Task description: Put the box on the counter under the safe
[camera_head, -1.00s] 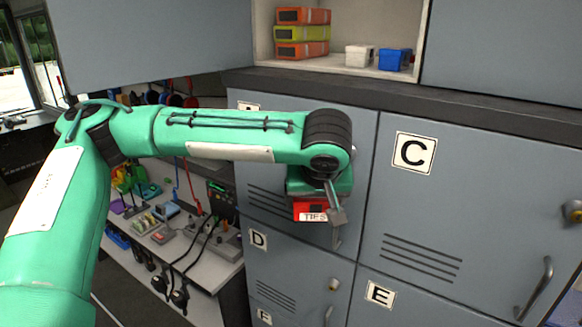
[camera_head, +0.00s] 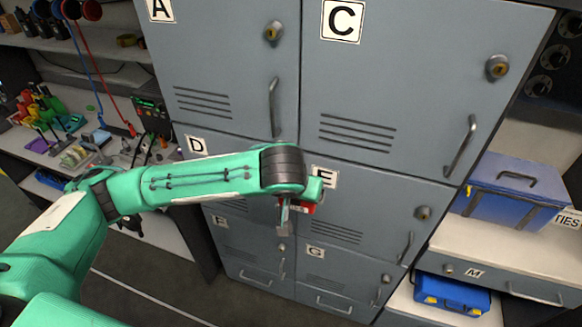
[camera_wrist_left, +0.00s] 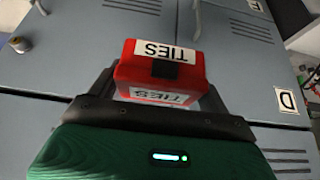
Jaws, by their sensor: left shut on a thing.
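My left gripper (camera_head: 290,211) is shut on a small red box (camera_head: 301,207) in front of the grey lockers. In the left wrist view the red box (camera_wrist_left: 164,68) carries white labels reading TIES and sits between the two fingers. In the head view the gripper hides most of the box. A counter (camera_head: 505,255) stands at the right, with a blue case (camera_head: 508,190) on it. I cannot tell whether any of these is the safe. My right gripper is not in view.
Grey lockers (camera_head: 375,175) marked with letters fill the middle, with protruding handles and locks. A second blue case (camera_head: 452,293) lies on a lower shelf at the right. A cluttered workbench (camera_head: 80,140) is at the left. Bare floor shows below.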

